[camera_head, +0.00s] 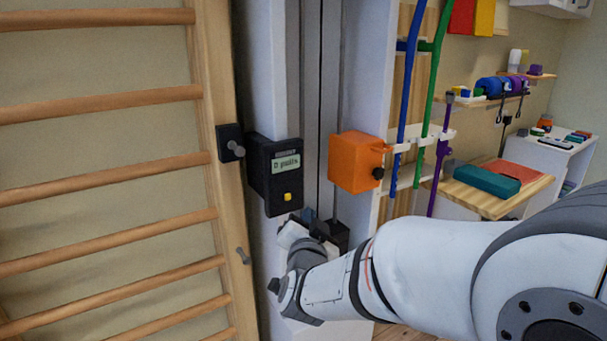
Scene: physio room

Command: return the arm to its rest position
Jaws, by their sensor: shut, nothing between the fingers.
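My white and grey arm (420,262) reaches in from the right edge toward the middle of the picture. Its wrist bends near the foot of the grey vertical channel. My gripper (318,228) is small and partly hidden behind the wrist, in front of the channel, below and between the black counter box and the orange box. It looks shut, and I see nothing held in it.
A black counter box (274,175) reading "0 pulls" and an orange box (357,162) sit close above my gripper. Wooden wall bars (110,169) fill the left. Blue (408,95) and green (431,95) tubes hang behind my arm. A wooden bench (485,200) stands at right.

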